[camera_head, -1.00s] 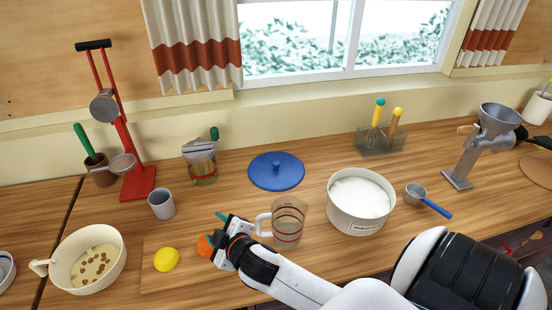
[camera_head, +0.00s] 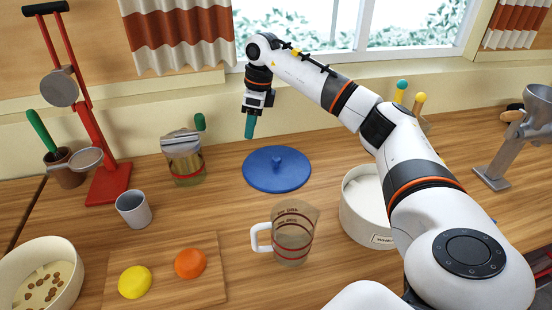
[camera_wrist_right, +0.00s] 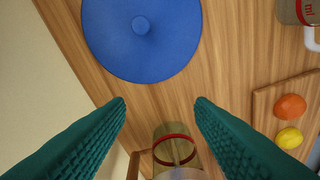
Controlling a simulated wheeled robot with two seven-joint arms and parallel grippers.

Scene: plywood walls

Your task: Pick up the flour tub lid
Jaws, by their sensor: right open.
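The flour tub lid is a round blue disc (camera_head: 277,170) with a small knob in its middle. It lies flat on the wooden counter, left of and behind the flour tub (camera_head: 366,222), which my right arm partly hides. The lid also shows at the top of the right wrist view (camera_wrist_right: 142,30). My right gripper (camera_head: 250,128) is above the counter, behind and left of the lid, pointing down. Its teal fingers (camera_wrist_right: 160,103) are apart with nothing between them in the right wrist view. My left gripper is not in view.
A measuring jug (camera_head: 291,238) stands in front of the lid. An orange (camera_head: 190,263) and a lemon (camera_head: 135,282) lie on a board. A red press (camera_head: 100,150) stands at left, a grinder (camera_head: 515,140) at right.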

